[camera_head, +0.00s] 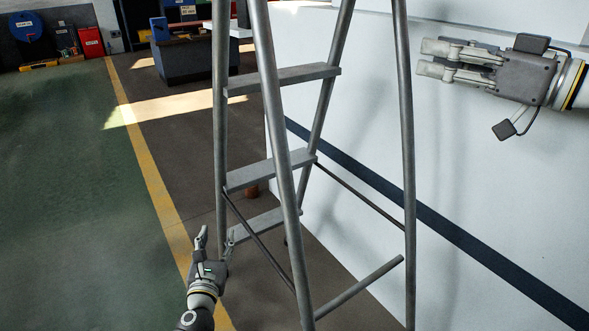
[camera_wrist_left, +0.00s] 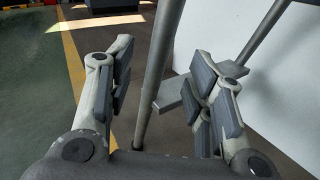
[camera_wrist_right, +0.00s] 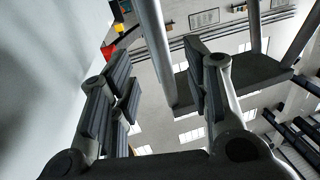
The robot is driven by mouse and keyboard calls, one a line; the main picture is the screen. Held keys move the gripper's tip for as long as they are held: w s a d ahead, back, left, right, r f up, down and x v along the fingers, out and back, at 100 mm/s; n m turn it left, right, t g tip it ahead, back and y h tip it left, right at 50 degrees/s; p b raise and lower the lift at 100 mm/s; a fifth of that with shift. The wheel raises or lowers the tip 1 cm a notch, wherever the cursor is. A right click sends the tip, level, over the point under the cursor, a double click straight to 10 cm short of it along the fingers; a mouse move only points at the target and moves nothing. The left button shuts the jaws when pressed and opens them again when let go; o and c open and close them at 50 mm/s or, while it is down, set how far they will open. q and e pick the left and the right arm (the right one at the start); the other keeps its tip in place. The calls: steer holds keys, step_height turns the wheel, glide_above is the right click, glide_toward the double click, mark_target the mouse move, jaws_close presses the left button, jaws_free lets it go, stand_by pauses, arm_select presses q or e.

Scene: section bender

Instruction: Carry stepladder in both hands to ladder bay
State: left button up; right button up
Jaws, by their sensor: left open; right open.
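The grey metal stepladder (camera_head: 274,90) stands upright and unfolded in the middle of the head view, its top and some feet out of frame. My left gripper (camera_head: 215,238) is open beside its lower left rail, near the lowest visible step. In the left wrist view a rail (camera_wrist_left: 158,70) passes between the open fingers, not clasped. My right gripper (camera_head: 425,58) is open just right of the upper right rail, pointing left. In the right wrist view a rail (camera_wrist_right: 155,45) shows between the open fingers; a step (camera_wrist_right: 262,72) is behind one finger. I cannot identify the ladder bay.
A white wall (camera_head: 480,170) with a dark stripe stands close on the right. A yellow floor line (camera_head: 150,170) separates green floor from brown floor on the left. A dark workbench (camera_head: 188,58) stands at the back. The green floor (camera_head: 70,200) is clear.

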mark_target(220, 223)
arm_select(q)
steer(key=w, duration=0.7)
arm_select(e)
steer(key=x, duration=0.7)
steer(key=shift+w, duration=0.1)
arm_select(q)
jaws_close()
arm_select(e)
jaws_close()
arm_select(q)
steer(key=shift+w+r, duration=0.15)
steer(key=shift+r, duration=0.25)
arm_select(e)
steer(key=shift+d+r, duration=0.1)
steer(key=shift+r, duration=0.25)
